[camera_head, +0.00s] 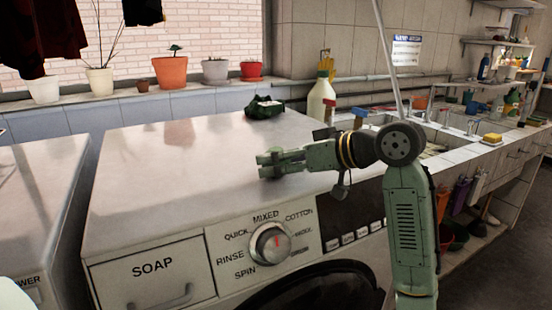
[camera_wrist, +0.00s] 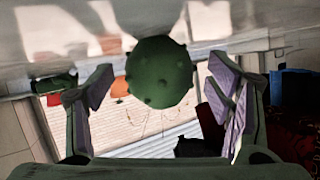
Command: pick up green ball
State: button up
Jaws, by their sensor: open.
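The green ball (camera_wrist: 158,72), dark green with small bumps, shows in the wrist view at the upper middle, between the fingers of my gripper (camera_wrist: 162,98) in the picture. The gripper is open, with a visible gap on both sides of the ball. In the head view my gripper (camera_head: 264,164) is low over the top of the washing machine (camera_head: 170,165), reaching left. I cannot make out the ball apart from the green fingers there. The wrist picture looks upside down, with the machine top along its upper edge.
A crumpled dark green item (camera_head: 264,107) lies at the back of the machine top. A pale bottle (camera_head: 321,100) stands behind my arm. Flower pots (camera_head: 170,72) line the window sill. The left machine top is clear.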

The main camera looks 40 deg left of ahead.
jog(key=shift+a+f, duration=0.25)
jog(key=shift+a, duration=0.4)
jog(key=c, duration=1.3)
